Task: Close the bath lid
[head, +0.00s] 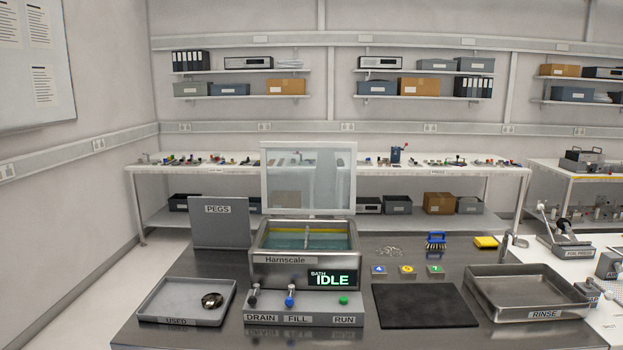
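The bath (305,268) is a steel tank labelled Harnscale at the middle of the table. Its display (331,279) reads BATH IDLE. Bluish liquid (290,241) shows inside. The bath lid (308,177), a clear panel in a pale frame, stands upright along the tank's back edge, so the bath is open. A thin upright grey piece shows inside the tank; I cannot tell what it is. Neither of my grippers is in view.
A control panel (303,309) with DRAIN, FILL and RUN controls sits in front of the bath. A black mat (424,306), a brush (436,242) and a RINSE tray (526,290) are right.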

